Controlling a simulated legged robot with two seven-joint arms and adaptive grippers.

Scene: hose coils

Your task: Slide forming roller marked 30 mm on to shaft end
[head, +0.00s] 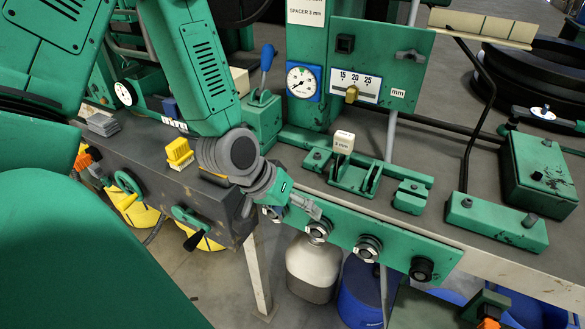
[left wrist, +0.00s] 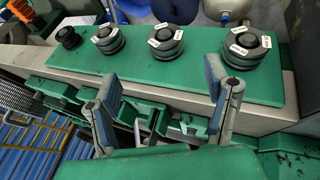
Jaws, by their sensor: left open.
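Dark round rollers on a green panel face show in the left wrist view: a white-labelled one at the right (left wrist: 247,48), a middle one (left wrist: 165,42) and a smaller one (left wrist: 108,40). The labels are too small to read surely, so I cannot tell which is marked 30 mm. A smaller black end without a label (left wrist: 68,38) is at the far left; it also shows in the head view (head: 421,268). My left gripper (head: 302,207) is beside the row, above the panel; in the left wrist view (left wrist: 165,88) its fingers are apart with nothing between them.
The green panel (head: 395,258) runs along the bench's front edge. A cream block marked 3 mm (head: 343,142) stands on a green fixture behind it. A gauge (head: 302,82) and a 15-20-25 scale (head: 355,84) are on the upright. Containers (head: 312,268) stand below.

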